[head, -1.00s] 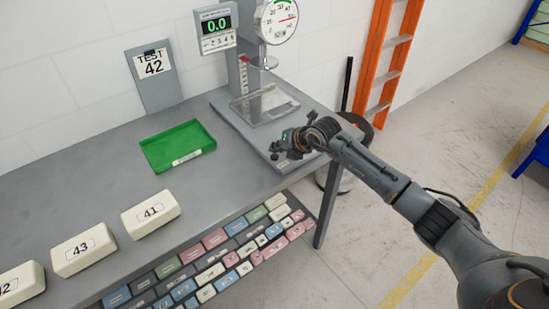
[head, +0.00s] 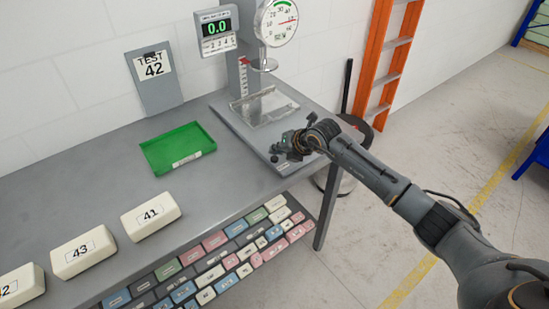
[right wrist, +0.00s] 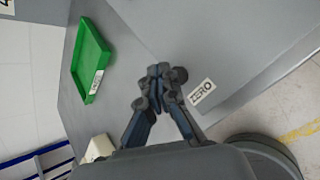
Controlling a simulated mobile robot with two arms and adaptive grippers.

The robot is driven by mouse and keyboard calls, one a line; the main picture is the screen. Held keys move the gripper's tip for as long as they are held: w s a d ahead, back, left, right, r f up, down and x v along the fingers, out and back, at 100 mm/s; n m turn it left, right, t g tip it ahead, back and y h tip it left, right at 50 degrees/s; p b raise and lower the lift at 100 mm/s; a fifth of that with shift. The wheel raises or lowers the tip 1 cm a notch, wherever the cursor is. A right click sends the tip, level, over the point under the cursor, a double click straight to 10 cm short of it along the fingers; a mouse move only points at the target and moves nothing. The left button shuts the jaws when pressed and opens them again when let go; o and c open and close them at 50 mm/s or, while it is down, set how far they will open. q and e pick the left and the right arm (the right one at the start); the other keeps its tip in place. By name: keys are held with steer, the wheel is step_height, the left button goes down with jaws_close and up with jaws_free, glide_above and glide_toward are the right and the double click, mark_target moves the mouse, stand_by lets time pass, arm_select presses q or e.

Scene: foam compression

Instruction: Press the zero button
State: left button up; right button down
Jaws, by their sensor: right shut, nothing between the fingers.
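The test stand has a grey base plate (head: 243,127) on the bench, a green digital readout (head: 217,28) showing 0.0 and a round dial gauge (head: 281,22). A white ZERO label (right wrist: 203,91) lies on the base plate just right of my right gripper's fingertips in the right wrist view. The button itself cannot be made out; the fingers may cover it. My right gripper (head: 282,150) is over the front right corner of the base plate. In the right wrist view its fingers (right wrist: 160,74) are together and empty. Contact with the surface cannot be told. My left gripper is out of view.
A green tray (head: 149,158) lies left of the stand. White blocks marked 41 (head: 151,216) and 43 (head: 82,252) sit front left. A TEST 42 sign (head: 154,68) stands behind. An orange ladder (head: 389,60) leans beyond the bench's right end.

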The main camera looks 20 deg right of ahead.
mark_target(277, 159)
steer(key=shift+f+b, duration=0.35)
steer(key=shift+f, duration=0.05)
steer(key=shift+f+b, duration=0.35)
steer(key=shift+f, duration=0.15)
stand_by(0.8)
steer(key=shift+r, duration=0.15)
steer(key=shift+r+p, duration=0.65)
steer(key=shift+r, duration=0.15)
steer(key=shift+r+p, duration=1.75)
steer(key=shift+r, duration=0.75)
